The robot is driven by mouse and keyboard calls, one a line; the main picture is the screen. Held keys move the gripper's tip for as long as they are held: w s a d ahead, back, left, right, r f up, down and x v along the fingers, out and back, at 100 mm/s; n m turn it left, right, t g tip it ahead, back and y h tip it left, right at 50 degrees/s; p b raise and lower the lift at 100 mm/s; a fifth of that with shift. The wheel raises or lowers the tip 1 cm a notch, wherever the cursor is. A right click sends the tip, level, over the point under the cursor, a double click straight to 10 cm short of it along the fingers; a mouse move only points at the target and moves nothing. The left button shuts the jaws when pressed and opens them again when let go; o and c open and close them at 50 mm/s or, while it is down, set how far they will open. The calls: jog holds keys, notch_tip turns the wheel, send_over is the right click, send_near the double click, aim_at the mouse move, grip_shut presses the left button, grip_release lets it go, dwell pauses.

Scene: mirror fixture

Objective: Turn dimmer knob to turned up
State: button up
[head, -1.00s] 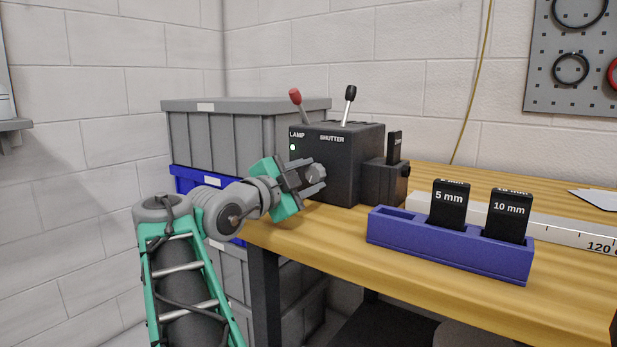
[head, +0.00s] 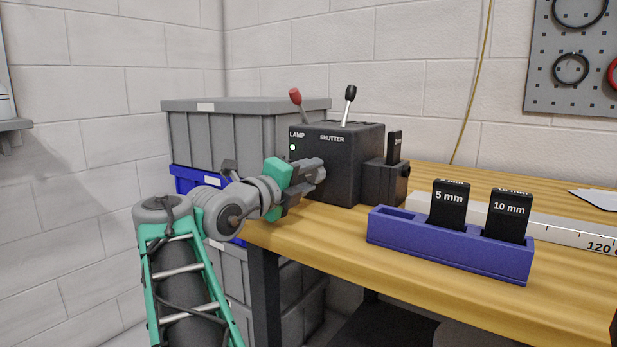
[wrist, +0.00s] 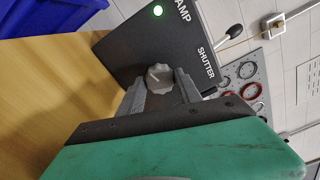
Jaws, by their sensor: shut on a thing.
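The dimmer knob (wrist: 159,77) is a grey, lobed knob on the face of the black lamp box (head: 346,165). My gripper (wrist: 160,88) is shut on it, with one finger on each side in the wrist view. In the head view my gripper (head: 313,174) reaches the box face from the left and mostly hides the knob. I cannot read any marking of the knob's setting.
A red-tipped lever (head: 296,97) and a black-tipped lever (head: 350,94) rise from the box top. A blue rack (head: 445,252) with black 5 mm and 10 mm plates stands to the right. Stacked grey bins (head: 230,132) stand behind at left. The bench front (head: 330,245) is clear.

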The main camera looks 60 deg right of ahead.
jog(key=shift+m, duration=0.7)
jog(key=o, duration=1.4)
jog(key=shift+c, duration=0.2)
jog(key=a, duration=0.2)
jog(key=a+p, duration=0.1)
jog(key=a, duration=0.2)
jog(key=w+a, duration=0.1)
jog(key=a, duration=0.1)
jog(key=shift+w+a, duration=0.1)
jog(key=shift+a, duration=0.25)
